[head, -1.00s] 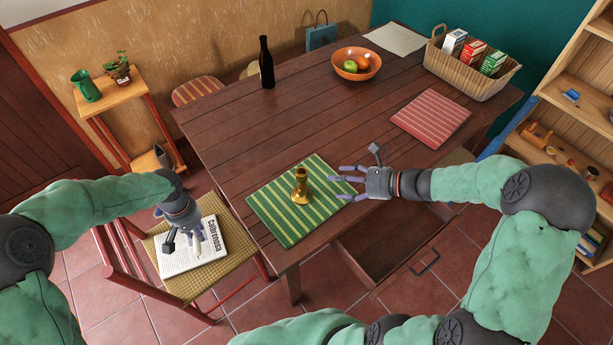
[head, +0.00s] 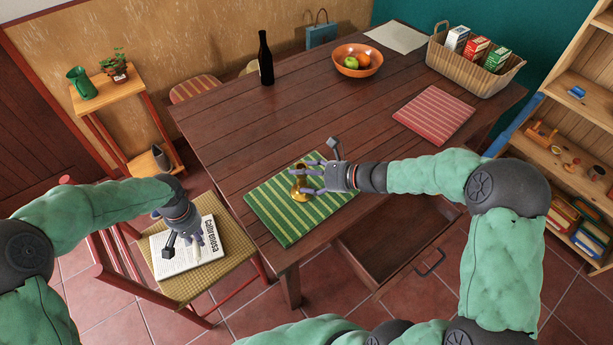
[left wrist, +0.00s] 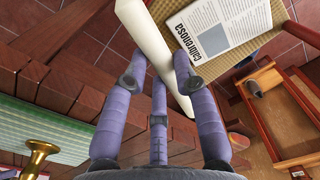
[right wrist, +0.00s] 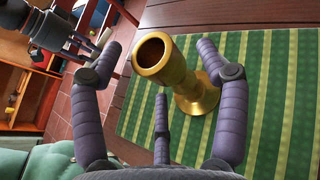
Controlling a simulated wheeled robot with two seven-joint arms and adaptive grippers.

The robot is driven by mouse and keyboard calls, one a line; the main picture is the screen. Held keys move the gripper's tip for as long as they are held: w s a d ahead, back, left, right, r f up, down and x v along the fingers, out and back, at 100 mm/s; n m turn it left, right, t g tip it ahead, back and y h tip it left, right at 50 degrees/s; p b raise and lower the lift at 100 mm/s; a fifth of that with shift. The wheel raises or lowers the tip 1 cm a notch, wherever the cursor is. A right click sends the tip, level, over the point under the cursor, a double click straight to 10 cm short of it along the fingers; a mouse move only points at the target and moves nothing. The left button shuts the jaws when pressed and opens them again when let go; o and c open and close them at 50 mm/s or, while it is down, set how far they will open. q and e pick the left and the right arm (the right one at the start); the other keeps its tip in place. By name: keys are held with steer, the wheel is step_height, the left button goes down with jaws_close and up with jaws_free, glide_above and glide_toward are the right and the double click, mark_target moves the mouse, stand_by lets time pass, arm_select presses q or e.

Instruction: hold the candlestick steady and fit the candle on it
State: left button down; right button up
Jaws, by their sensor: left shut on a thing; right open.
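The brass candlestick (head: 299,188) stands upright on the green striped mat (head: 290,222) near the table's front left corner. My right gripper (head: 307,181) is open, with its fingers around the candlestick. In the right wrist view the candlestick's empty cup (right wrist: 152,52) faces the camera between the spread fingers. My left gripper (head: 190,243) is low, over the chair left of the table. In the left wrist view it is shut on the white candle (left wrist: 155,42), whose upper end runs out of the picture.
A newspaper (head: 207,250) lies on the woven chair seat (head: 232,262) below my left gripper. An open drawer (head: 385,240) juts from the table's front. A red striped mat (head: 433,115), fruit bowl (head: 344,52), bottle (head: 265,62) and basket (head: 460,76) stand farther back. The table's middle is clear.

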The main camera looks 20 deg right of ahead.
steer(key=c, duration=1.5)
steer(key=shift+o, duration=0.2)
